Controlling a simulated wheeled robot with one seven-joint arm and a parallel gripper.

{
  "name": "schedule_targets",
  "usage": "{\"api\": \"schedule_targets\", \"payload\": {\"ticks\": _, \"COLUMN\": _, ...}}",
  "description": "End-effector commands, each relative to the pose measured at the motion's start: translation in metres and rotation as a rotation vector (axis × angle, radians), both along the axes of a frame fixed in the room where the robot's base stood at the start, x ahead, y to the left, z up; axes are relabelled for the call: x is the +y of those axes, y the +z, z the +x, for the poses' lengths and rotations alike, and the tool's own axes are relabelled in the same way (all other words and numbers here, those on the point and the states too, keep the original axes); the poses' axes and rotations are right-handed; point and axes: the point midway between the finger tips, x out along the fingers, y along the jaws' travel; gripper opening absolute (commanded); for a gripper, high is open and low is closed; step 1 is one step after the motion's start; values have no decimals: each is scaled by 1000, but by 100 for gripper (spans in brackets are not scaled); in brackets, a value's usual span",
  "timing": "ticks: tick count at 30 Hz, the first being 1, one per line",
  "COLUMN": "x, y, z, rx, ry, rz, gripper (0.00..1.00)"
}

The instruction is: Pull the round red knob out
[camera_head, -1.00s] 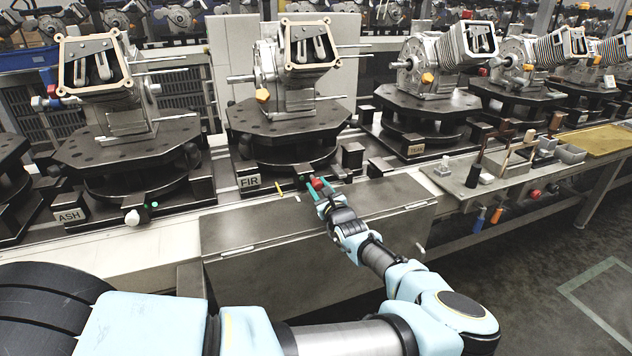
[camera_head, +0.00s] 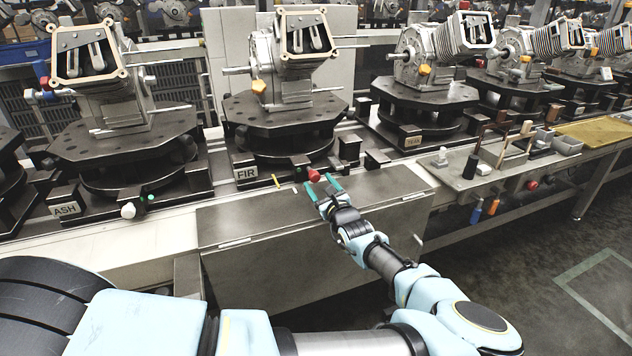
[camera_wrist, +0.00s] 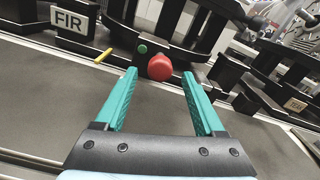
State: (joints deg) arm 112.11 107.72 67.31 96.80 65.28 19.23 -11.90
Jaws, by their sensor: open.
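The round red knob (camera_head: 314,175) sits on the front of the black fixture base beside the FIR label. In the wrist view the red knob (camera_wrist: 160,68) shows just beyond and between the tips of the two teal fingers. My gripper (camera_head: 323,185) is open and empty, with its fingertips short of the knob; it also shows in the wrist view (camera_wrist: 160,80). A small green button (camera_wrist: 142,48) is left of the knob. The knob's shaft is hidden behind its head.
The FIR label (camera_head: 246,173) and a yellow pin (camera_head: 276,181) are left of the knob. A grey cover (camera_head: 250,226) lies below my gripper. Black blocks (camera_head: 348,150) stand to the right. A white knob (camera_head: 128,210) is on the ASH fixture.

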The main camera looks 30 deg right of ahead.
Motion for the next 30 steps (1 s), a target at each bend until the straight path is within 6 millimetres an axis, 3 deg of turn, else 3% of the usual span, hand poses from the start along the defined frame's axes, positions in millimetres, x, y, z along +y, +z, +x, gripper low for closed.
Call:
{"api": "schedule_targets", "payload": {"ticks": 6, "x": 4, "y": -2, "z": -45, "rx": 1, "ry": -2, "rz": -2, "gripper": 71}}
{"api": "schedule_targets", "payload": {"ticks": 12, "x": 8, "y": -1, "z": -68, "rx": 2, "ry": -1, "rz": -3, "gripper": 71}}
{"api": "schedule_targets", "payload": {"ticks": 30, "x": 9, "y": 0, "z": -73, "rx": 0, "ry": 0, "rz": -1, "gripper": 71}}
